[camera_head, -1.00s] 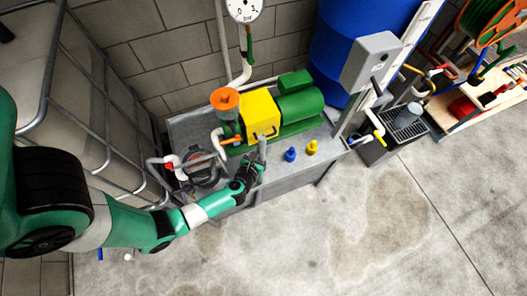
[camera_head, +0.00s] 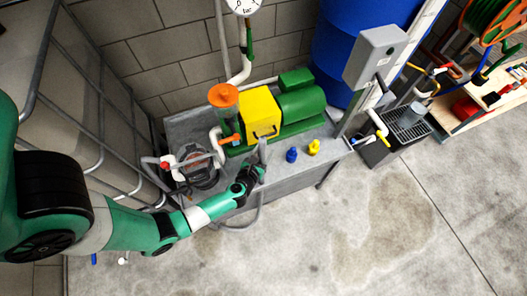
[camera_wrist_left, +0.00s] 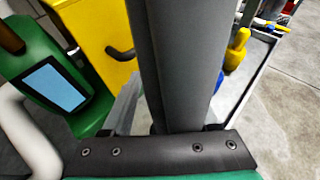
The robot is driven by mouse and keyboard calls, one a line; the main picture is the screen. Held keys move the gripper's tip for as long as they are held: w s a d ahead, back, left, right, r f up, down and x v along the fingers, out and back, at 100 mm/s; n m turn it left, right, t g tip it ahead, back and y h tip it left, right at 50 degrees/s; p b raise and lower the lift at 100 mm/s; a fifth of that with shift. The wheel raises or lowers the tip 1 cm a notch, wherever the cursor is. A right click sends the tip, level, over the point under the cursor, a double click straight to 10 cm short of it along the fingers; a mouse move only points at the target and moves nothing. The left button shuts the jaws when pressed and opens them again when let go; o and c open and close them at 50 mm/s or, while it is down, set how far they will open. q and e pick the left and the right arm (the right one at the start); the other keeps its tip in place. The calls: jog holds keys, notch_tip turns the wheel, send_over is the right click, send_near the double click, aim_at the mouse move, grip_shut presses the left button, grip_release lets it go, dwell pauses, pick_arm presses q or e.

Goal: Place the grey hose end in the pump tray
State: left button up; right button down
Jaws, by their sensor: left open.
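The grey hose end (camera_head: 263,150) stands roughly upright at my left gripper (camera_head: 255,170), beside the front of the yellow pump housing. In the left wrist view a large dark grey cylinder (camera_wrist_left: 180,60), seemingly the hose end, fills the middle, close in front of the gripper. The left gripper is open; its fingertips are not clear. A grey hose loop (camera_head: 256,217) hangs below the arm at the tray's front edge. The grey pump tray (camera_head: 327,133) holds the pump; its rim also shows in the wrist view (camera_wrist_left: 262,75). My right gripper is out of view.
The yellow pump housing (camera_head: 262,112) and green motor (camera_head: 300,103) stand in the tray. A blue fitting (camera_head: 291,155) and a yellow fitting (camera_head: 314,147) are right of the gripper. An orange-topped funnel (camera_head: 223,96) stands left. The floor in front is clear.

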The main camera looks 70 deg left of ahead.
pick_arm(q)
jog(key=shift+s+d+r+p, duration=0.2)
jog(key=shift+r+p, duration=0.15)
jog(key=p+v, duration=0.3)
jog(key=v, duration=0.8)
jog(key=shift+s+d+p, duration=0.15)
jog(key=shift+s+p, duration=0.05)
jog(key=shift+p, duration=0.15)
jog(key=shift+f, duration=0.1)
